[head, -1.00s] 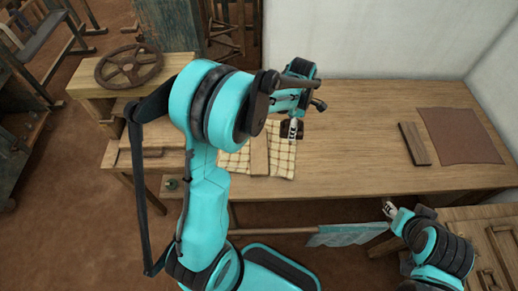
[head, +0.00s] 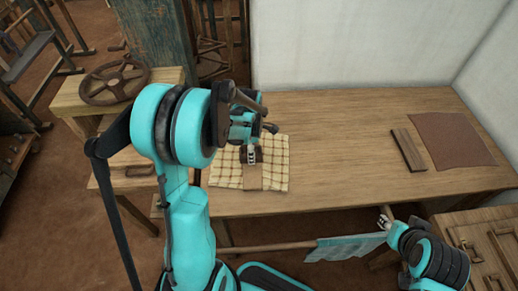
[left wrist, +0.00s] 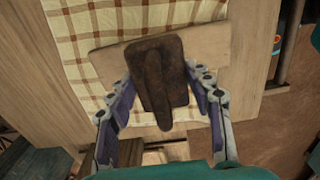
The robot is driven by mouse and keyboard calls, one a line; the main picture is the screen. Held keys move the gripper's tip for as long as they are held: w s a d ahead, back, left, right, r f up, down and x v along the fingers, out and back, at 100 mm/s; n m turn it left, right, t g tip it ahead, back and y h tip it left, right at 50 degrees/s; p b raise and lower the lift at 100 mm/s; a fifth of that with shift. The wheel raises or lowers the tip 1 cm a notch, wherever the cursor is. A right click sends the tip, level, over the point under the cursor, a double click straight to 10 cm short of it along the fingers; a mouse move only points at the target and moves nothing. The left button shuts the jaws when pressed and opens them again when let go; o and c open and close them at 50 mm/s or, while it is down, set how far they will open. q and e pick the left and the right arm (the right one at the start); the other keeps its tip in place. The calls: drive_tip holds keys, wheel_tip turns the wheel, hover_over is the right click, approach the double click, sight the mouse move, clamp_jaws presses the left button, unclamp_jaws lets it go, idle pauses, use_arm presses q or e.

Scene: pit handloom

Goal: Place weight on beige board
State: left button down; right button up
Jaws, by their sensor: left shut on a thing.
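The weight (left wrist: 160,72) is a rusty brown block with a raised handle. My left gripper (left wrist: 165,88) is shut on it, one finger on each side. In the head view my left gripper (head: 251,157) is over the beige board, and the weight there is a small dark shape mostly hidden by it. The beige board (head: 253,180) lies on a checkered cloth (head: 226,176); both ends of the board (left wrist: 215,42) show past the weight in the left wrist view. I cannot tell whether the weight touches the board. My right gripper (head: 385,223) is low at the right, by the table's front edge.
The wooden table (head: 340,150) is clear in its middle. A dark wooden plank (head: 408,150) and a brown cloth (head: 450,140) lie at its right. A wooden wheel (head: 114,82) stands at the left. A teal sheet (head: 345,247) is below the front edge.

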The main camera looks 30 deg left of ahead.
use_arm(q)
drive_tip(key=shift+f+b, duration=0.85)
drive_tip(key=shift+f, duration=1.1)
drive_tip(key=shift+f, duration=0.15)
drive_tip(key=c, duration=0.6)
unclamp_jaws()
drive_tip(key=shift+c, duration=0.2)
